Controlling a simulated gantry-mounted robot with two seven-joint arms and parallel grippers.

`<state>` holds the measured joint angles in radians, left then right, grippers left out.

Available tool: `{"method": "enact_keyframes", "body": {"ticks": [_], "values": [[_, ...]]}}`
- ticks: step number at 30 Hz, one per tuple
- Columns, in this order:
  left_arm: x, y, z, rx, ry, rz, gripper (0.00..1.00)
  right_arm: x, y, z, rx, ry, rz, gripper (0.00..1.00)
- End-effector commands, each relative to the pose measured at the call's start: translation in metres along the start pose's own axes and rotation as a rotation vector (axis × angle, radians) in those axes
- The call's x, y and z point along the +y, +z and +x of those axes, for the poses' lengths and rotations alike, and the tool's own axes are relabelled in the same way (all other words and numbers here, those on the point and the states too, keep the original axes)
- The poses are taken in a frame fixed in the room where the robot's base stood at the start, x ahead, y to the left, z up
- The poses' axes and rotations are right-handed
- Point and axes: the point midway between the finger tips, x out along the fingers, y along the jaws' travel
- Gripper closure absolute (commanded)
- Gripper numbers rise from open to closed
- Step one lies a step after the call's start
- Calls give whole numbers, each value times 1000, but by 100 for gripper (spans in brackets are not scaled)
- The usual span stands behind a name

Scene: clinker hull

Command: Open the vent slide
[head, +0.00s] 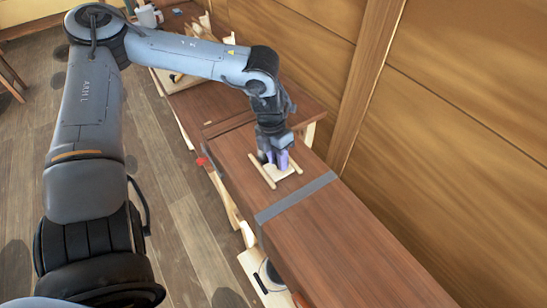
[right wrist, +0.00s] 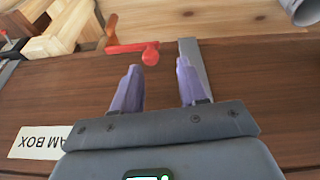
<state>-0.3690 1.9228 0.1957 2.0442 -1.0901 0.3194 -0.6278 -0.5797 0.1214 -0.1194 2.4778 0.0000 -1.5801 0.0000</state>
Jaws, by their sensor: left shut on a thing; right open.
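The vent slide (head: 284,174) is a pale wooden plate between two light wooden rails on top of the long brown steam box (head: 340,250). My left gripper (head: 275,164) reaches down onto it from above and is shut on it. The fingers hide the exact part they hold. I cannot tell how far the slide stands along its rails. My right gripper (right wrist: 159,82) is open with nothing between its fingers, beside a brown wooden face of the box in the right wrist view. It does not show in the head view.
A grey strap (head: 295,197) crosses the box near the slide. A red handle (head: 201,161) sticks out at the box's left edge; it also shows in the right wrist view (right wrist: 150,54). A white label (right wrist: 38,142) is on the box. A wooden wall (head: 460,120) stands at the right.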

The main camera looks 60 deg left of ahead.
Motion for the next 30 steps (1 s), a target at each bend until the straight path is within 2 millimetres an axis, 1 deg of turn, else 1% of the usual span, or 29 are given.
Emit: {"method": "enact_keyframes", "body": {"ticks": [1,10,11,15,16,25,28,30], "values": [[-2,0,3,-1,-1,1,100,1,2,5,0,4,-3,57],[-4,-1,1,0,-3,-1,100,0,1,3,2,2,-4,57],[-4,-1,1,0,-3,-1,68,0,1,3,2,1,-3,57],[-4,-1,1,0,-2,-1,47,-1,1,3,2,-1,0,57],[-4,-1,1,0,-2,-1,44,-1,0,3,2,-2,0,57],[-4,-1,0,0,-2,-1,44,-2,0,2,3,-5,5,57],[-4,0,-4,-1,-1,-1,44,-2,0,2,3,-5,5,57],[-4,0,-10,-3,-1,-1,44,-2,0,2,3,-5,5,57]]}}
